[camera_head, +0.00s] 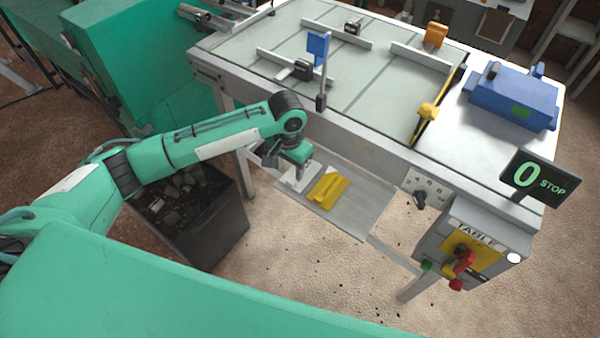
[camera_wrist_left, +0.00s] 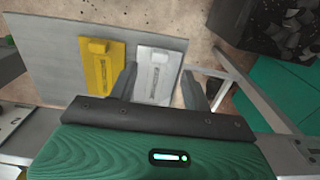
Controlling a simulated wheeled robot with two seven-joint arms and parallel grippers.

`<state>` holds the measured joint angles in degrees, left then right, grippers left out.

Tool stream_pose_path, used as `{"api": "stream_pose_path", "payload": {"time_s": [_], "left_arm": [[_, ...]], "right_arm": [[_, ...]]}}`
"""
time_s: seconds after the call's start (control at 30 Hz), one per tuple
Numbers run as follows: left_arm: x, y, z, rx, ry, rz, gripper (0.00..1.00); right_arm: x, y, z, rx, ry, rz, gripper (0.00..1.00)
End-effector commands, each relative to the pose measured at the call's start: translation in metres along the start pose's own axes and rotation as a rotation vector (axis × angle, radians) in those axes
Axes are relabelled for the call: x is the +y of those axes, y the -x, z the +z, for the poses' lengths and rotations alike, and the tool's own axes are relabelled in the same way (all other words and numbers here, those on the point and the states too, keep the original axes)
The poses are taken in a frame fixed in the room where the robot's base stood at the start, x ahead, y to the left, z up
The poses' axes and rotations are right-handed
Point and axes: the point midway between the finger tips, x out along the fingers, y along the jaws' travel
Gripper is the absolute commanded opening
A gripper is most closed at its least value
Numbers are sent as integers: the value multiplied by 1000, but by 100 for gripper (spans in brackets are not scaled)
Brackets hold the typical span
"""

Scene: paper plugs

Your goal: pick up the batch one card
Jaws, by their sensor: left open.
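Two flat cards lie side by side on a grey shelf (camera_head: 362,212) below the table's front edge. One is a yellow card (camera_head: 328,190), also in the left wrist view (camera_wrist_left: 102,72). The other is a white card (camera_head: 297,181), also in the wrist view (camera_wrist_left: 158,80). Each has a raised tab; I cannot read which is batch one. My left gripper (camera_head: 297,163) is open above the white card and partly hides it in the head view. In the wrist view its fingers (camera_wrist_left: 159,75) show either side of the white card. My right gripper is not in view.
A dark bin (camera_head: 215,225) of scraps stands left of the shelf. The table (camera_head: 380,75) with rails and a blue post (camera_head: 319,60) rises behind. A control box (camera_head: 470,235) with knobs and a "0 STOP" display (camera_head: 540,178) stand right. The shelf's right side is bare.

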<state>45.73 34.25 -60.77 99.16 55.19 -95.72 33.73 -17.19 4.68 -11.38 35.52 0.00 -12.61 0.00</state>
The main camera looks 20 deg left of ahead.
Motion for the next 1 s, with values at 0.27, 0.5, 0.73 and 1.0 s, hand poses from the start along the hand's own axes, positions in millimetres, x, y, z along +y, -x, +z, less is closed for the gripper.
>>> {"api": "stream_pose_path", "payload": {"time_s": [0.27, 0.5, 0.73, 1.0], "left_arm": [[-1, -30, 2, -2, 1, 0, 49], [0, -54, 1, 2, -2, -1, 49], [-1, -54, 1, 2, -1, -1, 43], [-1, -54, 1, 2, -1, -1, 1]], "right_arm": [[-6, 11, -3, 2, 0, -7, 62], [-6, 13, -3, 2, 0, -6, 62], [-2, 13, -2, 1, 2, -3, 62], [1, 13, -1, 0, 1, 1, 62]]}}
